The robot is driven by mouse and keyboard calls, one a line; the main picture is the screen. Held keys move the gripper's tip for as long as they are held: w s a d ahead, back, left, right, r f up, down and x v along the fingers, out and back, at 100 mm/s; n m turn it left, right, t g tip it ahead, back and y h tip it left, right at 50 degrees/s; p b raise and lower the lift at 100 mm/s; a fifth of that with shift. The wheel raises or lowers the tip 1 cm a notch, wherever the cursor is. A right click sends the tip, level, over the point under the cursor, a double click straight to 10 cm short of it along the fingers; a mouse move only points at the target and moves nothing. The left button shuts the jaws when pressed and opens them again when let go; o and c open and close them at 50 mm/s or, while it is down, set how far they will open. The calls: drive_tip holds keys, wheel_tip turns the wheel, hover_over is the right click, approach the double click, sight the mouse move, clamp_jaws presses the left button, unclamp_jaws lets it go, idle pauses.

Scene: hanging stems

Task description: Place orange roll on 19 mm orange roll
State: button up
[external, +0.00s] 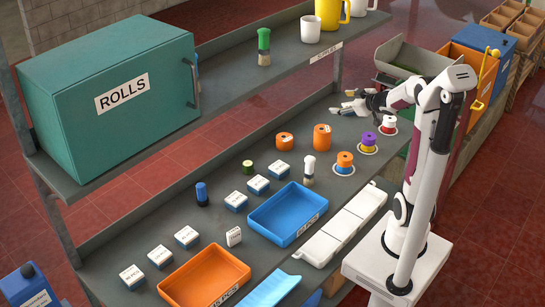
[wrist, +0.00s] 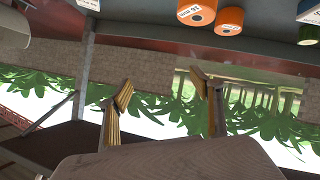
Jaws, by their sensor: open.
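Two loose orange rolls stand on the bench in the external view, a shorter one (external: 284,141) at left and a taller one (external: 322,137) at right. In the wrist view two orange rolls show at the top edge, a labelled one (wrist: 197,12) and another (wrist: 229,22); the label is too small to read surely. Another orange roll (external: 344,157) sits on a blue-purple piece on a white disc. My gripper (external: 347,102) is open and empty, beyond and right of the loose rolls, apart from them. Its two fingers (wrist: 161,88) show spread in the wrist view.
Purple-yellow (external: 368,141) and red-white (external: 389,124) stacks stand on discs near my arm. A brush (external: 309,169), blue tray (external: 288,214), orange tray (external: 205,280) and several small boxes fill the front bench. A shelf with a teal ROLLS cabinet (external: 115,95) overhangs the back.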

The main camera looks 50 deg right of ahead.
drive_tip(key=s+a+r+m+g+h, duration=0.2)
drive_tip(key=s+a+r+m, duration=0.15)
drive_tip(key=s+a, duration=0.45)
drive_tip(key=s+a+f+g+y, duration=0.2)
drive_tip(key=s+a, duration=0.6)
drive_tip(key=a, duration=0.1)
drive_tip(key=s+a+f+n+g+y, duration=0.1)
drive_tip(key=s+a+f+g+y, duration=0.1)
drive_tip(key=s+a, duration=0.7)
drive_tip(key=shift+f+g+y, duration=0.3)
drive_tip(key=shift+f+y, duration=0.2)
drive_tip(key=shift+f, duration=0.1)
